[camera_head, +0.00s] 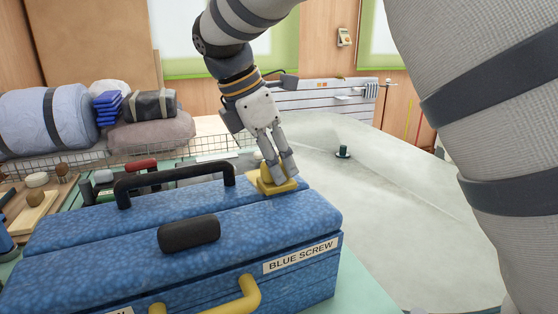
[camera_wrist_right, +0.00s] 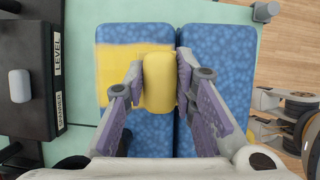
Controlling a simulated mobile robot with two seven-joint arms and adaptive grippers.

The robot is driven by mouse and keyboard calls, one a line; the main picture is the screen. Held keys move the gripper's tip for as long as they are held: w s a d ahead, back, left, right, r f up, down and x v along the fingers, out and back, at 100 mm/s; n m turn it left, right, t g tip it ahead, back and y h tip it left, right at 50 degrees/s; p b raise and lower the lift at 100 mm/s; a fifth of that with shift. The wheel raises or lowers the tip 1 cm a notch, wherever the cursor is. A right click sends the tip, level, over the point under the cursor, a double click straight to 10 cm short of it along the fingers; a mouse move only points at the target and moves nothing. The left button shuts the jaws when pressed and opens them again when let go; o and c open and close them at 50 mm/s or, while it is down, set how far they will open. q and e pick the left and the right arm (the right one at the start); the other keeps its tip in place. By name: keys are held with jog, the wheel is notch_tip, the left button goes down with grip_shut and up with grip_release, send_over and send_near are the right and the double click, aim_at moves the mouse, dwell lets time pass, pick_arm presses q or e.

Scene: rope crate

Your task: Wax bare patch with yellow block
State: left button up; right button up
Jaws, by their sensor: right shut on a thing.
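My right gripper (camera_head: 277,172) is shut on the yellow block (camera_head: 266,182), at the far right end of the blue toolbox lid (camera_head: 130,215). In the right wrist view, the purple-padded fingers (camera_wrist_right: 160,88) are on both sides of the block (camera_wrist_right: 159,84). A flat yellow patch (camera_wrist_right: 115,78) shows on the blue lid (camera_wrist_right: 135,36) left of the block, with a sharp edge against the blue. The block hides part of the patch. I cannot tell whether the block touches the lid. My left gripper is not in view.
A black handle (camera_head: 175,174) and a dark rounded block (camera_head: 188,233) are on the toolbox, with a yellow handle (camera_head: 240,298) in front. A wire basket (camera_head: 70,168) stands behind. A pale sheet-like surface (camera_head: 390,190) with a small dark knob (camera_head: 343,152) lies to the right.

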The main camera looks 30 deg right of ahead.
jog(key=shift+a, duration=0.15)
jog(key=shift+w+a+f, duration=0.1)
jog(key=shift+w+a, duration=0.1)
jog(key=shift+a, duration=1.05)
jog(key=shift+d, duration=0.1)
jog(key=shift+s+d, duration=0.2)
jog(key=shift+d, duration=1.15)
jog(key=shift+s+d, duration=0.25)
jog(key=shift+d, duration=1.05)
